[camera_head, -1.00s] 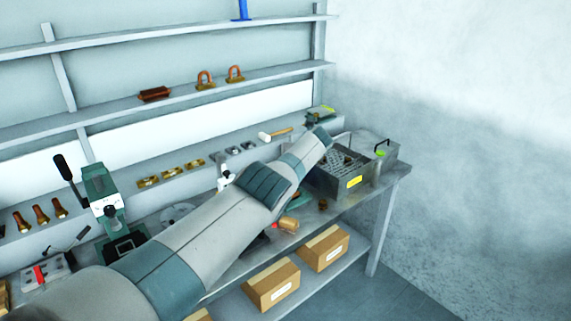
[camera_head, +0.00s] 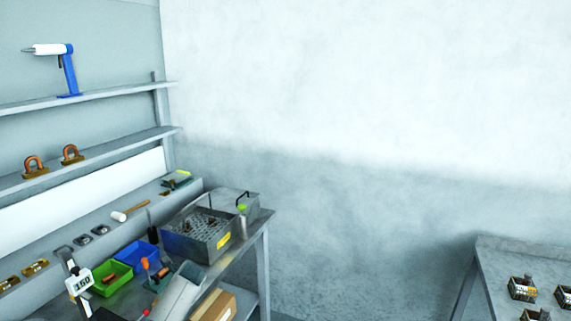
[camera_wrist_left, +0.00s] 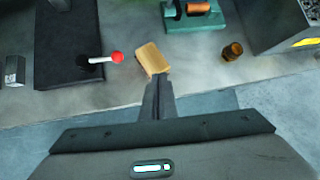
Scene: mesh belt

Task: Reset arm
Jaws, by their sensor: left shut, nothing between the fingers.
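My left gripper (camera_wrist_left: 158,98) shows in the left wrist view with its fingers together and nothing between them. It is over the front edge of the workbench, its tips close to a small wooden block (camera_wrist_left: 153,59) and seeming to overlap its lower edge; I cannot tell if they touch. In the head view only a pale part of what looks like my left arm (camera_head: 178,296) shows at the bottom, and the gripper's tips cannot be made out. My right gripper is in neither view.
A red-knobbed lever (camera_wrist_left: 117,57), a green fixture (camera_wrist_left: 193,20) and a brown cylinder (camera_wrist_left: 232,51) stand around the block. In the head view, a metal box (camera_head: 190,243), a blue bin (camera_head: 137,255) and a green bin (camera_head: 106,280) crowd the bench. Another table (camera_head: 510,256) stands right.

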